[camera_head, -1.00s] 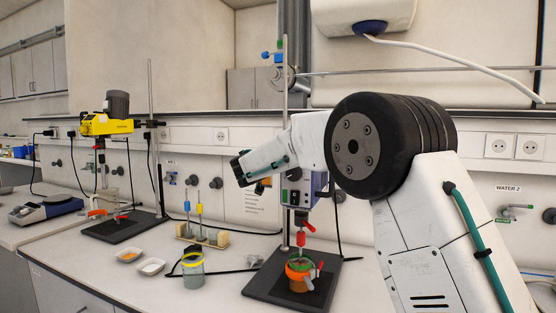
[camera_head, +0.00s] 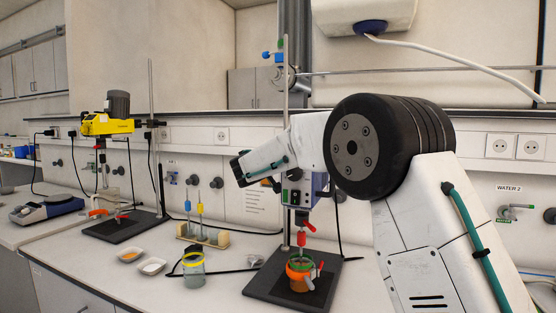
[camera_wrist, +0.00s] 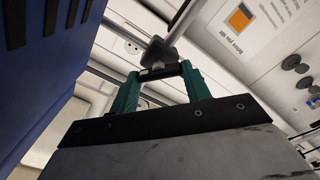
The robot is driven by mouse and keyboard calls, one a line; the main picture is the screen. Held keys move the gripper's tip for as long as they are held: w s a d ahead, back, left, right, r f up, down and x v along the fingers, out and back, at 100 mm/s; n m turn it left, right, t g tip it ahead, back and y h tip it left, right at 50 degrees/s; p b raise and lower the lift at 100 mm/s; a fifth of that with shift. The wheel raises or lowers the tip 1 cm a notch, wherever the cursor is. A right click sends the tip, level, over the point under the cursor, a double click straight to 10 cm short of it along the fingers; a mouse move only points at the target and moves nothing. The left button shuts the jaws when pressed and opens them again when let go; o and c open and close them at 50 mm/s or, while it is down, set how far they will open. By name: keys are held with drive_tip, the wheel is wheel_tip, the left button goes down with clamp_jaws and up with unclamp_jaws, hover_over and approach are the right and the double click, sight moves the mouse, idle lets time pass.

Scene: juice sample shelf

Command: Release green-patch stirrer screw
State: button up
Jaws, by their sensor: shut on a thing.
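The green-patch stirrer (camera_head: 296,192) hangs on the right stand's rod (camera_head: 285,100), partly hidden by my arm. Its red coupling (camera_head: 301,240) is above an orange-banded beaker (camera_head: 299,272). In the wrist view, its blue housing (camera_wrist: 40,75) fills the left side. My gripper (camera_wrist: 160,72) has its green fingers closed on a small dark part at the stirrer's clamp, seemingly the screw (camera_wrist: 159,67). A grey knob-like piece (camera_wrist: 158,50) is just beyond the fingertips.
A yellow stirrer (camera_head: 107,124) stands at the left on its own stand. A yellow-rimmed beaker (camera_head: 193,272), two small dishes (camera_head: 129,256) and a rack of stirring rods (camera_head: 203,235) are on the bench between. A wall notice (camera_wrist: 245,22) is close to the right.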

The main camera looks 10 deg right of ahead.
drive_tip(key=shift+a+n, duration=0.1)
drive_tip(key=shift+n, duration=0.5)
drive_tip(key=o, duration=1)
drive_tip(key=v, duration=0.8)
drive_tip(key=shift+w, duration=0.15)
